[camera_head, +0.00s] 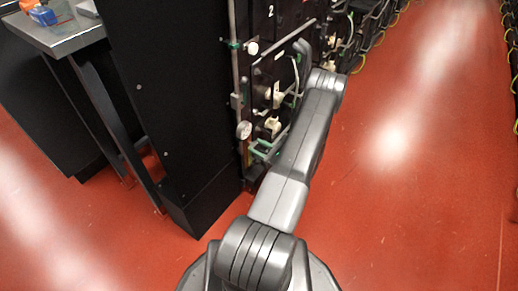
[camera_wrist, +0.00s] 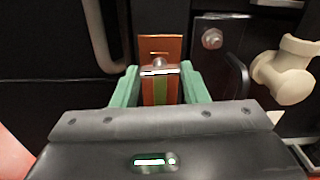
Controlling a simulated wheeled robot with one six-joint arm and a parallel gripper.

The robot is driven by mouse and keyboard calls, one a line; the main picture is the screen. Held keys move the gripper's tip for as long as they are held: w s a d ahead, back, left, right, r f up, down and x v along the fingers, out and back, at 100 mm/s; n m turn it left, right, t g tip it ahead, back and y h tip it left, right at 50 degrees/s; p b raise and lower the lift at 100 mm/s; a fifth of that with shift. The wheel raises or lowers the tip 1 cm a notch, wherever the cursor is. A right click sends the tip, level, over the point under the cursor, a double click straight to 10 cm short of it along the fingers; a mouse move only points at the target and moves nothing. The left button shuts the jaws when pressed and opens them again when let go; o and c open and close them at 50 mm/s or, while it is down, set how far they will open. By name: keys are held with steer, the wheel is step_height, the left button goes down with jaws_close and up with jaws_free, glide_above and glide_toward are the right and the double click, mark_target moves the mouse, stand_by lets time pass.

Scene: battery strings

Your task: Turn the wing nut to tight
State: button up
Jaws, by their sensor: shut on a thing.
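My gripper (camera_wrist: 158,74) has two green fingers, one on each side of a small silver piece at a copper-coloured plate (camera_wrist: 158,45). I take this silver piece to be the wing nut (camera_wrist: 158,66); its wings are hard to make out. The fingers are closed on it. A brown and green striped part (camera_wrist: 160,90) shows between the fingers, below the silver piece. In the head view, the green fingers (camera_head: 264,148) are low at the front of the black battery rack, and the nut is too small to tell there.
A cream pipe-like fitting (camera_wrist: 285,70) and a bolt on a dark bracket (camera_wrist: 212,38) are close on the right. A grey curved bar (camera_wrist: 98,35) is on the left. In the head view, a metal table (camera_head: 60,35) stands left and the red aisle floor (camera_head: 410,170) is clear.

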steer(key=shift+m, duration=0.6)
steer(key=o, duration=1)
steer(key=p+v, duration=0.2)
steer(key=v, duration=1.2)
steer(key=shift+p, duration=0.3)
steer(key=shift+a, duration=0.1)
